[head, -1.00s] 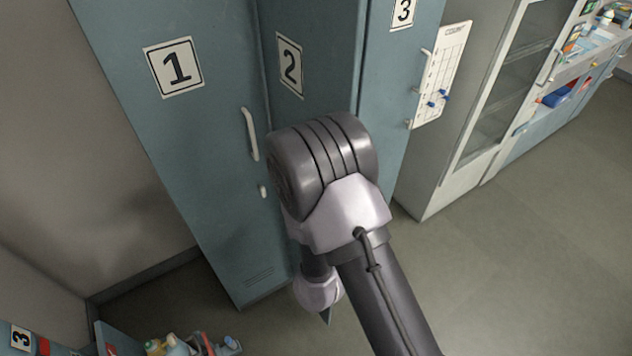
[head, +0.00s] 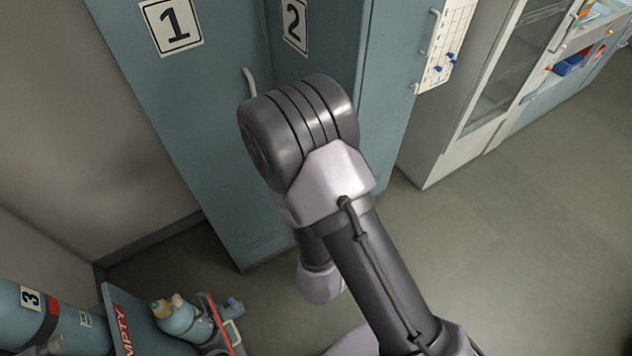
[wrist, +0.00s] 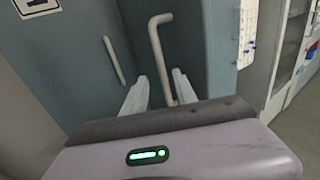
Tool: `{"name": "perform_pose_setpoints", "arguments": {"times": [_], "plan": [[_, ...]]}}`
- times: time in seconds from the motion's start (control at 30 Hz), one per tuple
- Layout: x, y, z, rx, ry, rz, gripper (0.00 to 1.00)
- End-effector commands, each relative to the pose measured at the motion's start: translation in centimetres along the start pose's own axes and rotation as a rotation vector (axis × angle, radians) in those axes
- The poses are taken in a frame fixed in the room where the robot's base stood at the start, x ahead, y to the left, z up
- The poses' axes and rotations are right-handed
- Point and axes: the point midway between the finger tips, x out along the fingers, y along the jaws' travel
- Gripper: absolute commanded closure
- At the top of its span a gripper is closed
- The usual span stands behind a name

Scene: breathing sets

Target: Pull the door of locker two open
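My gripper (wrist: 161,80) is open there, with one pale finger on each side of the handle's lower part. I cannot tell whether either finger touches it. In the head view my arm hides the gripper and this handle.
Locker one's door (head: 190,120) is shut on the left, with its own handle (head: 250,82). Locker three's door (head: 395,70) and a glass-fronted cabinet (head: 510,70) are to the right. Floor at right is clear.

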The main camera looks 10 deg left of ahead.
Motion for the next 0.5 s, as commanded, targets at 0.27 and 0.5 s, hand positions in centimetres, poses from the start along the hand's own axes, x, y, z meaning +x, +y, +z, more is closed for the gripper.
{"name": "perform_pose_setpoints", "arguments": {"times": [0.27, 0.5], "plan": [[-5.3, 0.1, 0.6, -0.001, 0.002, 0.003, 0.66], [-6.0, 0.0, 0.1, 0.001, -0.002, 0.0, 0.66]]}}
